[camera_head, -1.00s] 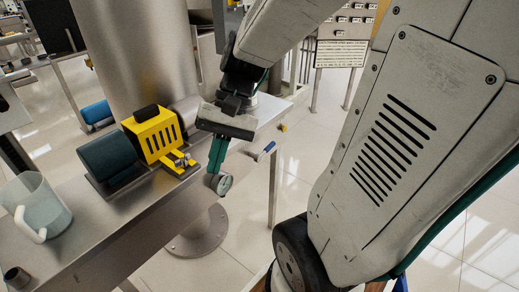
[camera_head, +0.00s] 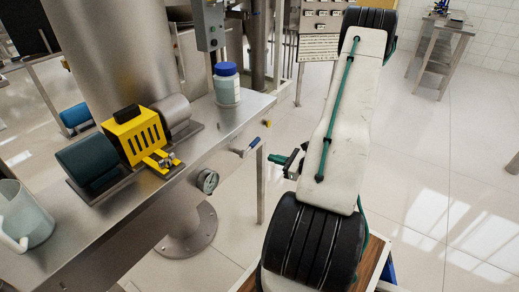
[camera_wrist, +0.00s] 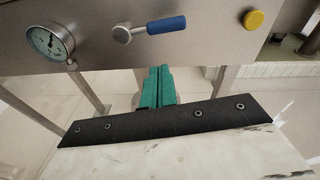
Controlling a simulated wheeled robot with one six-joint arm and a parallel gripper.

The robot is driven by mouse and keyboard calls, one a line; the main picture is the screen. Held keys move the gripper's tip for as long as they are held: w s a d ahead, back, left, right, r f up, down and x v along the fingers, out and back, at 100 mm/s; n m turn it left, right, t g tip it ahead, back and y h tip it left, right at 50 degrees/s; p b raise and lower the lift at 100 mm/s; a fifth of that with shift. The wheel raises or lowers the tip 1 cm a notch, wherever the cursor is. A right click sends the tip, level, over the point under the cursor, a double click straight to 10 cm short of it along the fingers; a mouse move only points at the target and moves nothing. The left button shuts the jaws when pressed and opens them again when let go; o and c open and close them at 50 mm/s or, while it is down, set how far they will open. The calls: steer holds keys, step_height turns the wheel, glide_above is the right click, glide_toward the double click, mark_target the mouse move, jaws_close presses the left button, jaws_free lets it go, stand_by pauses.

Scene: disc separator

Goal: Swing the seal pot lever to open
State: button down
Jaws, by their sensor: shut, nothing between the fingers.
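A lever with a blue handle (camera_head: 245,148) sticks out from the front edge of the steel bench. In the wrist view the lever (camera_wrist: 166,25) runs sideways from a round metal pivot, its blue grip to the right. My gripper (camera_head: 277,159) is to the right of the lever in the head view, apart from it. In the wrist view its green fingers (camera_wrist: 158,72) are together, pointing at the bench front just below the lever, with nothing between them.
A pressure gauge (camera_head: 207,181) sits on the bench front left of the lever, and a yellow knob (camera_wrist: 253,19) to its right. A blue-lidded jar (camera_head: 227,88), a yellow motor unit (camera_head: 137,134) and a clear jug (camera_head: 22,215) stand on the bench (camera_head: 150,205). Open floor lies right.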

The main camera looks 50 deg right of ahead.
steer(key=w+m+h, duration=0.1)
steer(key=w, duration=0.6)
steer(key=shift+w+r, duration=0.3)
steer(key=shift+w, duration=0.05)
steer(key=shift+d+r, duration=0.1)
steer(key=shift+r, duration=0.1)
stand_by(0.5)
